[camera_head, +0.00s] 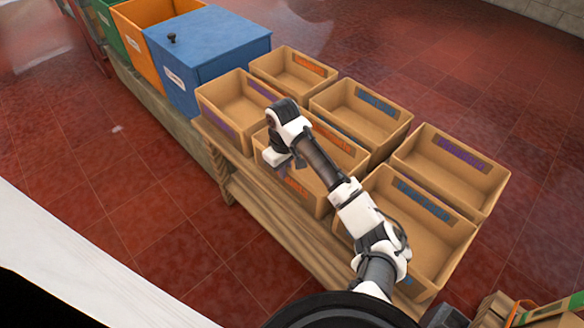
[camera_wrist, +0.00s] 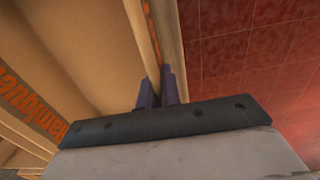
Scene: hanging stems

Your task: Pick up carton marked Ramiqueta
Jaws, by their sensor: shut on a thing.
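The carton marked Ramiqueta (camera_head: 314,201) is an open tan box with orange labels, in the near row on the wooden bench. In the wrist view, its inside (camera_wrist: 85,50) fills the left, and orange lettering on a wall reads Ramiqueta, partly cut off. My gripper (camera_wrist: 161,88) has its two dark fingers shut on the carton's near wall, one on each side of the rim. In the head view, my gripper (camera_head: 280,164) is at that wall, and my arm hides part of the carton. The visible part of the carton looks empty.
Similar open cartons with purple, blue or orange labels stand close around it, including a purple-labelled one (camera_head: 236,112) and a blue-labelled one (camera_head: 420,225). A blue box (camera_head: 205,55) and an orange box (camera_head: 150,14) stand at upper left. Red tiled floor (camera_head: 130,205) lies clear in front.

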